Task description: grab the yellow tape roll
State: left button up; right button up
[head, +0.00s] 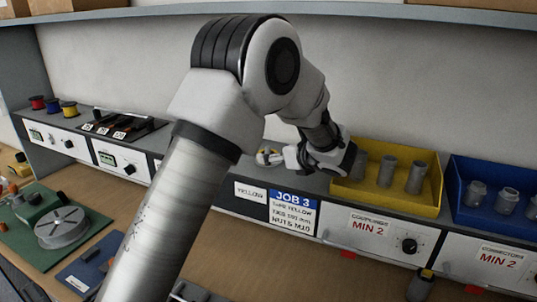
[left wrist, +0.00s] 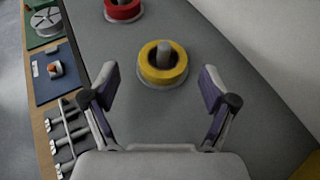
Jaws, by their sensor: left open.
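The yellow tape roll (left wrist: 163,64) sits on a grey peg with a pale round base on the grey shelf, in the left wrist view. My left gripper (head: 280,157) is open and empty over the shelf in the head view. In the left wrist view its two fingers stand apart, one to each side of the roll's near side, and do not touch it. In the head view the roll is mostly hidden by the gripper. A label reading YELLOW (head: 250,192) is on the shelf front below. My right gripper is not in view.
A red roll (left wrist: 124,10) stands on the shelf beyond the yellow one. A yellow bin (head: 385,200) with grey couplings is just right of my left gripper, then a blue bin (head: 480,214). Small spools (head: 52,105) and a black tray (head: 117,128) are at left.

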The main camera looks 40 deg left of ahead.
pick_arm(q)
jog(key=shift+s+a+p, duration=0.15)
jog(key=shift+a+p, duration=0.45)
jog(key=shift+a, duration=0.35)
jog(key=shift+w+a+f, duration=0.85)
jog(key=shift+a+f, duration=0.1)
jog(key=shift+f, duration=0.05)
jog(key=shift+w+a+f, duration=0.1)
jog(key=shift+w+f, duration=0.1)
jog(key=shift+s+r, duration=0.2)
jog(key=shift+s, duration=0.05)
jog(key=c, duration=0.4)
jog(key=shift+s+d+r, duration=0.1)
jog(key=shift+s+d, duration=0.05)
jog(key=shift+d, duration=0.1)
jog(key=c, duration=0.9)
jog(key=shift+o, duration=0.2)
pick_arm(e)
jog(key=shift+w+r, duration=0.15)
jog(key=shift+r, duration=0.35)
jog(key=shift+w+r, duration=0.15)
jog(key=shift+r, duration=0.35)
